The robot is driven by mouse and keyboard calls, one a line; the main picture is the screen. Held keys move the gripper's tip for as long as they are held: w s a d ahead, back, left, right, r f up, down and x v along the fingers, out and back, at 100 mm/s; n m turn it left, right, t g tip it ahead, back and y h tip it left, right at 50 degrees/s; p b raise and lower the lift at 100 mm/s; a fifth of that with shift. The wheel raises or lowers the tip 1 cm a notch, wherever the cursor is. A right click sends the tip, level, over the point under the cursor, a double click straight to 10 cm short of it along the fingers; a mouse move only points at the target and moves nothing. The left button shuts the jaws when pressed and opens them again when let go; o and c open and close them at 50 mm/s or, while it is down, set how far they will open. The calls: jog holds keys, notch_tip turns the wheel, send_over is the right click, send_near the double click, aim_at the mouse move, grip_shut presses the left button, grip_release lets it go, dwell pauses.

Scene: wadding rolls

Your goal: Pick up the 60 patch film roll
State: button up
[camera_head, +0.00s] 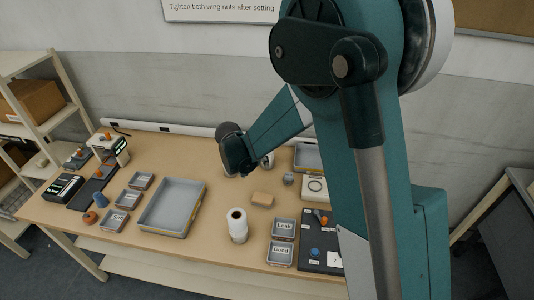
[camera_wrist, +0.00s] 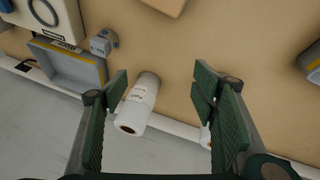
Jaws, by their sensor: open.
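In the wrist view a white roll (camera_wrist: 140,102) with a dark core hole and printed label lies between my open fingers, nearer the left one. Its label is too small to read surely. Part of a second white roll (camera_wrist: 206,136) shows behind the right finger. My gripper (camera_wrist: 162,84) is empty, its two green pads spread wide. In the head view a white roll (camera_head: 237,226) stands upright at the table's front. One white roll (camera_head: 267,160) shows partly at the back, beside my arm's dark end. I cannot tell which is the 60 patch film roll.
A large grey tray (camera_head: 146,222) is left of the front roll. A grey tray (camera_wrist: 78,70) is close to my left finger. A wall stands behind.

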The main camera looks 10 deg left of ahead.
jog(key=w+d+r+y, duration=0.1)
jog(key=w+r, duration=0.1)
jog(key=w, duration=0.2)
jog(key=w+d+r+n+y+p, duration=0.1)
jog(key=w+r, duration=0.1)
jog(key=w, duration=0.2)
jog(key=w+d+r+n+y+p, duration=0.1)
jog(key=w+d, duration=0.1)
jog(key=w, duration=0.2)
jog(key=shift+w+r+g+y, duration=0.25)
jog(key=shift+r+g+y, duration=0.15)
jog(key=shift+f, duration=0.1)
jog(key=shift+x, duration=1.2)
jog(key=shift+d+f, duration=0.1)
jog(key=shift+f, duration=0.05)
jog(key=shift+x, duration=2.5)
jog(key=shift+s+d+f, duration=0.1)
jog(key=shift+s+d, duration=0.05)
jog(key=shift+d, duration=0.05)
